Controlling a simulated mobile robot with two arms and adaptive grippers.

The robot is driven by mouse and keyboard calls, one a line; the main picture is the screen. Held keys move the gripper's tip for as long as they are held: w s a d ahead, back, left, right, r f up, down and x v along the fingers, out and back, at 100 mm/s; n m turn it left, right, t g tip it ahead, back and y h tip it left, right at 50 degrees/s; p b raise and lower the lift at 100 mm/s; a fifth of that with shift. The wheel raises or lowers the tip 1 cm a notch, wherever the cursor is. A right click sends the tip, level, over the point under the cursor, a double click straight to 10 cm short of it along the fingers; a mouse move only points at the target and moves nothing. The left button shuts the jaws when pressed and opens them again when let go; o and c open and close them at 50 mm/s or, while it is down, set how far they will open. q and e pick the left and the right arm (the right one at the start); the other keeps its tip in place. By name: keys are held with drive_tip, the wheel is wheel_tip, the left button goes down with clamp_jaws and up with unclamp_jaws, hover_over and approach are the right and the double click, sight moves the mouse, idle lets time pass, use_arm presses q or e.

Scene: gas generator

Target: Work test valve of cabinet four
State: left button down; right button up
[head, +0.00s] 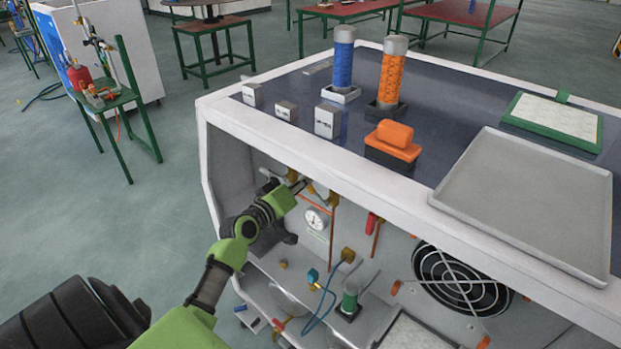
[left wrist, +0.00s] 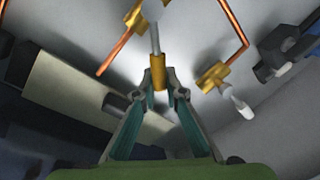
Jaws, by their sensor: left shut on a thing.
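The cabinet (head: 215,150) stands open below its top, with brass valves and copper pipes on its inner back wall. In the left wrist view my left gripper (left wrist: 160,90) is shut on a brass valve part (left wrist: 158,72) with a grey stem above it. A second brass valve (left wrist: 212,78) with a pale tip sits to its right, apart from the fingers. In the head view my left gripper (head: 300,187) reaches under the cabinet's top edge among brass fittings (head: 292,175), and its fingertips are hard to make out. No label shows which cabinet this is. My right gripper is out of view.
A blue column (head: 343,65), an orange column (head: 392,72) and a grey tray (head: 530,195) stand on top. The top's front edge overhangs my arm.

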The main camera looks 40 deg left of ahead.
use_arm(q)
drive_tip(key=shift+w+a+f+n+g+h+b, duration=0.1)
drive_tip(key=shift+a+f+n+h+b, duration=0.35)
drive_tip(key=shift+f+n, duration=0.6)
drive_tip(key=shift+s+a+f+n+g+h+b, duration=0.1)
drive_tip(key=shift+a+f+n+h+b, duration=0.15)
drive_tip(key=shift+f+n+b, duration=0.8)
drive_tip(key=shift+w+a+f+n+g+h, duration=0.1)
drive_tip(key=shift+a+f+n+h, duration=0.35)
drive_tip(key=shift+n, duration=1.05)
drive_tip(key=shift+f, duration=0.25)
drive_tip(key=c, duration=2.1)
unclamp_jaws()
drive_tip(key=v, duration=1.2)
drive_tip(key=shift+d, duration=0.1)
